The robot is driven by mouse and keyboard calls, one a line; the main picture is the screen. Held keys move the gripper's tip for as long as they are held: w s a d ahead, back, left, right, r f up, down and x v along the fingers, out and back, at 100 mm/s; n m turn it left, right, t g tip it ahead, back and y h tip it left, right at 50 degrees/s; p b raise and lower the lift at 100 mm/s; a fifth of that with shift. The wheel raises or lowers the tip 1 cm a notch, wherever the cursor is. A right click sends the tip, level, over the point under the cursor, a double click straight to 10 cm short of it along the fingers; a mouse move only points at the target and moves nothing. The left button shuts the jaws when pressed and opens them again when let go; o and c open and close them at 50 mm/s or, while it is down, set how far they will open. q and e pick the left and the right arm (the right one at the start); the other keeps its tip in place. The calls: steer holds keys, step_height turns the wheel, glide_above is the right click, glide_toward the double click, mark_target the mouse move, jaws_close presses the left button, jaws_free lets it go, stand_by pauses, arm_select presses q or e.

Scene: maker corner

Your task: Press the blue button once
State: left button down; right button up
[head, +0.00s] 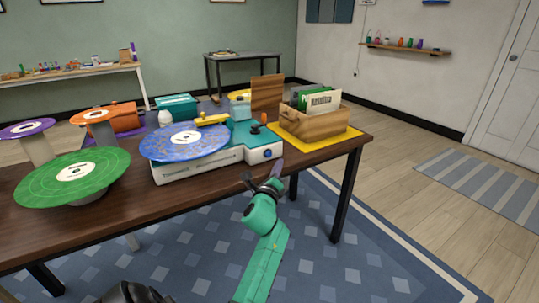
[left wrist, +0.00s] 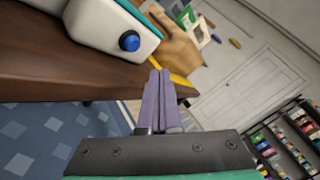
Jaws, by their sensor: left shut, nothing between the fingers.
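The blue button (head: 267,153) is a small round knob on the front right corner of a white and teal record player (head: 205,168). In the left wrist view the blue button (left wrist: 129,41) shows at the upper left, on the white front face of the player (left wrist: 92,22). My left gripper (head: 276,170) is shut and empty, just in front of the table edge and slightly below and right of the button. Its purple fingertips (left wrist: 160,72) are together, apart from the button.
A blue record (head: 205,146) lies on the player. A wooden crate (head: 305,126) of sleeves stands on a yellow mat (head: 350,133) to the right. A green record (head: 50,188) on a stand is at left. The dark table (head: 165,202) has a bare front strip.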

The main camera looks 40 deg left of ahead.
mark_target(269, 154)
arm_select(q)
steer(key=shift+w+a, duration=0.25)
steer(key=shift+a, duration=0.55)
steer(key=shift+w+a, duration=0.2)
steer(key=shift+a, duration=0.6)
steer(key=shift+a, duration=0.1)
stand_by(0.6)
steer(key=shift+w+a, duration=0.15)
steer(key=shift+a, duration=0.15)
steer(key=shift+w+a+b, duration=0.15)
steer(key=shift+a+b, duration=0.15)
steer(key=shift+a, duration=0.2)
stand_by(0.8)
steer(key=shift+s+d, duration=0.3)
steer(key=shift+d, duration=0.6)
